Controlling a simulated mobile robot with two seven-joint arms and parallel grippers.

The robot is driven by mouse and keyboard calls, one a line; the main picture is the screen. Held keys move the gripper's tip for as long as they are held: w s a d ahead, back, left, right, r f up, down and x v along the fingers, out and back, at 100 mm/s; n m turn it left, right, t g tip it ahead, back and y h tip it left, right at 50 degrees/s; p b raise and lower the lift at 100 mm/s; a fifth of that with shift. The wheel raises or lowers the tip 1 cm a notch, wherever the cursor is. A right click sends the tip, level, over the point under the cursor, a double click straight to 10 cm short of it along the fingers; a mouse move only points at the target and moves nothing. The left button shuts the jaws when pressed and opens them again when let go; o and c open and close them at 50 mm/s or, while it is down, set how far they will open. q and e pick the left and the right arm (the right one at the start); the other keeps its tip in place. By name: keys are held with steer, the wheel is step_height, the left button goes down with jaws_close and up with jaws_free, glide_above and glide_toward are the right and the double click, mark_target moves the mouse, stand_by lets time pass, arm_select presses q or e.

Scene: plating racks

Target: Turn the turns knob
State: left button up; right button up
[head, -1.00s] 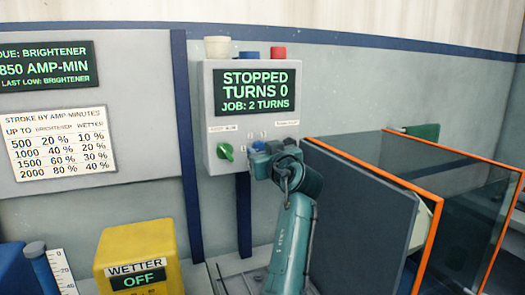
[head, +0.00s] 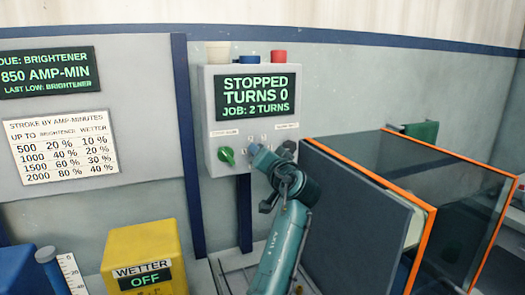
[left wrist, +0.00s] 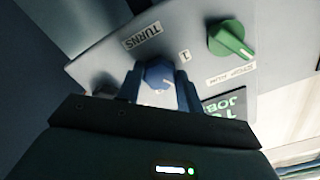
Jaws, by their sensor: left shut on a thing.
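The grey control box (head: 210,120) hangs on the wall. Its screen (head: 256,95) reads STOPPED, TURNS 0, JOB: 2 TURNS. The blue turns knob (left wrist: 158,76) sits under the TURNS label in the left wrist view. My left gripper (left wrist: 160,88) has one finger on each side of it and is shut on it. In the head view my left gripper (head: 262,158) reaches the box's lower face and mostly hides the knob. My right gripper is in neither current view.
A green knob (head: 226,155) is left of my gripper, also in the left wrist view (left wrist: 230,40). An orange-edged glass enclosure (head: 415,195) stands close on the right. A yellow WETTER box (head: 150,240) reads OFF at lower left.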

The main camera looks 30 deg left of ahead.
arm_select(q)
steer(key=shift+r+m, duration=0.15)
steer(key=shift+m, duration=0.35)
arm_select(e)
steer(key=shift+w+d+r, duration=0.1)
steer(key=shift+w+r, duration=0.1)
steer(key=shift+r, duration=0.05)
steer(key=shift+s+f, duration=0.1)
steer(key=shift+f, duration=0.05)
arm_select(q)
steer(key=o, duration=1)
steer(key=b+v, duration=0.3)
steer(key=v, duration=1)
arm_select(e)
steer(key=shift+a+f+y, duration=0.4)
steer(key=shift+a+f, duration=0.05)
steer(key=shift+a, duration=0.15)
